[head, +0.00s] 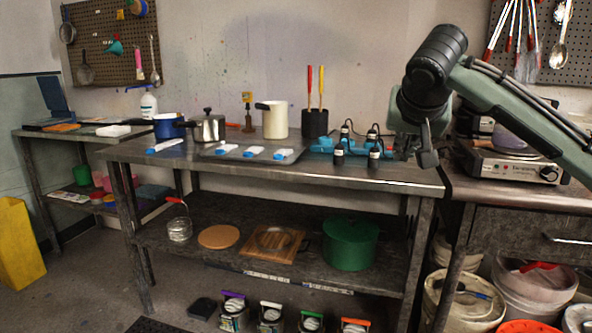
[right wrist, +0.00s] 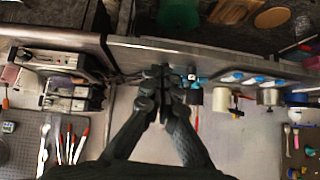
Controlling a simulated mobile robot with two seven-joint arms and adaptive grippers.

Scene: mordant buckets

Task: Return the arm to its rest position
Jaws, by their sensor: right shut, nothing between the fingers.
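My right arm comes in from the right in the head view, and its gripper (head: 427,150) points down above the right end of the metal table (head: 395,172). The gripper is shut with nothing between its fingers. In the right wrist view the shut fingertips (right wrist: 165,72) show near the middle, over the table edge. In the head view the gripper is just right of the small black bottles (head: 365,152) in a blue holder; whether it touches anything there is unclear. My left gripper is not in view.
The table also holds a cream pot (head: 273,120), a black cup with red and yellow handles (head: 315,122), a grey tray (head: 235,152) and a saucepan (head: 208,127). A hot plate (head: 513,166) stands on the right counter. A green pot (head: 350,245) is on the lower shelf.

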